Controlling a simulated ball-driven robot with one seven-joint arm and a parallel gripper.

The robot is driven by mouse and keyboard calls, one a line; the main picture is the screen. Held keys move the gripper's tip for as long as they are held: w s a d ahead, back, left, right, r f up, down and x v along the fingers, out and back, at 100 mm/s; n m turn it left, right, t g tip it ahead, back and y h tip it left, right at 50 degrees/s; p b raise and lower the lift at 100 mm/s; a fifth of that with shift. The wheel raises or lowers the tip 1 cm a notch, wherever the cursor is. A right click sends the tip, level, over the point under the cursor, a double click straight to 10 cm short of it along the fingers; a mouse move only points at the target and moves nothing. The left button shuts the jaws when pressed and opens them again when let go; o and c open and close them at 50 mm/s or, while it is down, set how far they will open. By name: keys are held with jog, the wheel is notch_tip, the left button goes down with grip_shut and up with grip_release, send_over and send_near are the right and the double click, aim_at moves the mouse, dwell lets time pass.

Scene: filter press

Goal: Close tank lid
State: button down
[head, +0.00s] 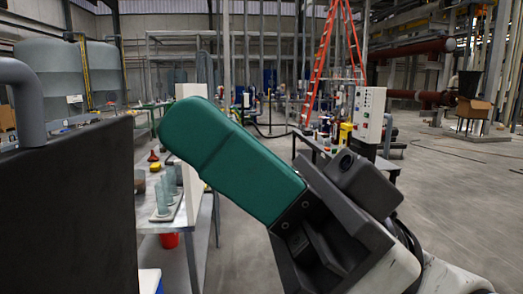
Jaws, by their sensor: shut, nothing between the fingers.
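A large dark grey flat-sided panel (70,205) stands close at the left edge, with a thick grey curved pipe or handle (24,100) at its top. It may be the tank lid or part of the tank; I cannot tell which. Its left and lower parts run out of view. My gripper (180,122) has teal fingers, pressed together and empty. It reaches up and left from the lower right, in front of the room. Its tips appear to the right of the panel, with a gap between them in the picture.
A metal table (188,238) with beakers (166,192) stands behind my gripper, a red bucket (168,240) below it. Big grey tanks (55,75) are at the back left. An orange ladder (322,70) and a control box (369,115) stand further back. The floor at right is clear.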

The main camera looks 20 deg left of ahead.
jog(key=s+a+r+p, duration=0.2)
jog(key=s+a, duration=0.1)
jog(key=a, duration=0.3)
jog(key=shift+s+r+p, duration=0.2)
jog(key=shift+s+p, duration=0.1)
jog(key=shift+p, duration=0.1)
